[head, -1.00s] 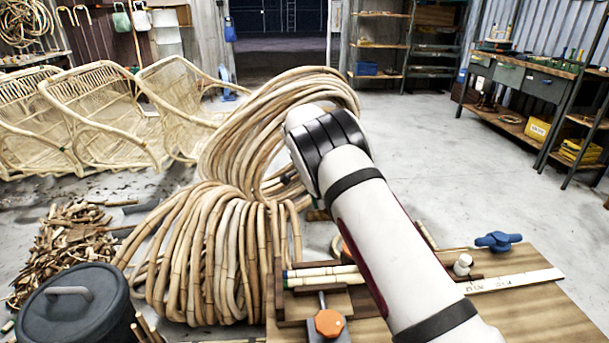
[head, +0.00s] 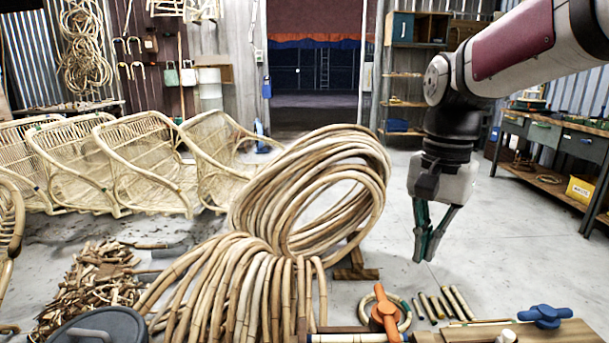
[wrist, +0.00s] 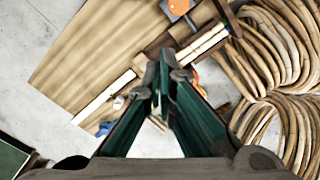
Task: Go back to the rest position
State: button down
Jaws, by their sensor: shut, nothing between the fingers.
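My gripper (head: 423,262) hangs fingers-down from the raised arm at the right of the head view. Its green fingers are shut with the tips together, and nothing is between them. It is in the air to the right of the large rattan coils (head: 320,200) and behind the workbench (head: 570,334). In the wrist view the closed fingertips (wrist: 160,75) show in the middle, with the wooden bench top (wrist: 105,50) beyond them at the upper left and the coils (wrist: 265,50) at the right.
An orange-handled clamp (head: 385,312) and a blue-handled clamp (head: 545,315) stand along the bench. Short rattan pieces (head: 440,303) lie near its far edge. Rattan chair frames (head: 140,160) line the left, and a side bench (head: 560,135) stands at the right. Open floor lies between.

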jog(key=s+f+n, duration=0.2)
jog(key=s+n, duration=0.2)
jog(key=s, duration=1)
jog(key=s+f+n, duration=0.3)
jog(key=s+n, duration=0.1)
jog(key=s, duration=0.9)
notch_tip(320, 180, up, 31)
jog(key=t+p, duration=0.4)
jog(key=p, duration=2.5)
jog(key=shift+s+d, duration=0.25)
